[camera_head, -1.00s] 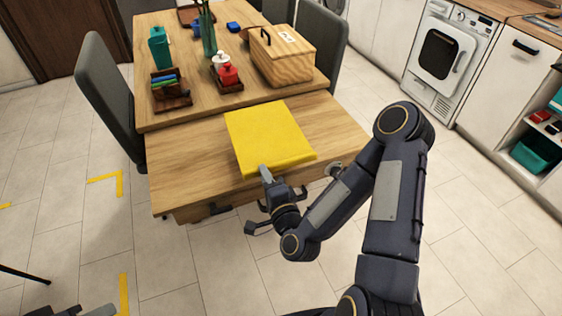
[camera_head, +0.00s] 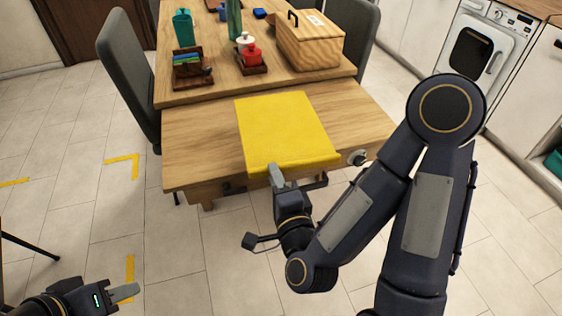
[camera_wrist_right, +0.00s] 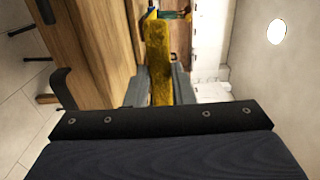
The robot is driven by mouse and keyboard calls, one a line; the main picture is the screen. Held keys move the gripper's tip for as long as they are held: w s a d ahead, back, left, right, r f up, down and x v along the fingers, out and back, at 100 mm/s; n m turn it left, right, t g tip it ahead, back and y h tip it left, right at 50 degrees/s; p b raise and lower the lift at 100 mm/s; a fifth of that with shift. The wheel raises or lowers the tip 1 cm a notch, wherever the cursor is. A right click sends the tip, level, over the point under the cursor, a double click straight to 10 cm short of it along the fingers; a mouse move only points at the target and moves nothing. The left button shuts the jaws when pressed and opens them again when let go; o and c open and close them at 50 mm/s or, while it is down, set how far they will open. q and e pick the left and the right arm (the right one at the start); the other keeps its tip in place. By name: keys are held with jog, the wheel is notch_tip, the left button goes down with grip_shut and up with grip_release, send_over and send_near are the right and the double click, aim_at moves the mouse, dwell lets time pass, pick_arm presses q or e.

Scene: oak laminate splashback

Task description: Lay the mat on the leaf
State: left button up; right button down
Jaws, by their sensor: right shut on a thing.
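The yellow mat (camera_head: 285,130) is spread flat over the table's front leaf (camera_head: 195,150), a wooden panel along the near side of the table. The mat's near edge reaches the leaf's front edge. My right gripper (camera_head: 276,174) is shut on that near edge, just in front of the leaf. In the right wrist view, the mat (camera_wrist_right: 158,62) shows edge-on between the two grey fingers (camera_wrist_right: 159,88). I cannot tell whether its near part touches the leaf. My left gripper (camera_head: 124,292) is low at the left, away from the table; its opening is unclear.
Grey chairs (camera_head: 128,65) stand at both sides. A round knob (camera_head: 357,158) is at the leaf's right front.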

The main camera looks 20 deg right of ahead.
jog(key=w+d+f, duration=0.1)
jog(key=w, duration=0.1)
jog(key=w+d+f, duration=0.1)
jog(key=w, duration=0.1)
jog(key=w+f, duration=0.1)
jog(key=w, duration=0.1)
jog(key=shift+w+d+f, duration=0.1)
jog(key=shift+w+d, duration=0.25)
jog(key=shift+d, duration=0.05)
jog(key=w+d+f+b, duration=0.1)
jog(key=w+f, duration=0.3)
jog(key=f, duration=0.4)
jog(key=shift+w+d+f+b, duration=0.15)
jog(key=shift+f+b, duration=0.2)
jog(key=shift+b, duration=0.35)
jog(key=shift+f, duration=0.15)
jog(key=c, duration=1.3)
grip_release()
jog(key=shift+o, duration=0.2)
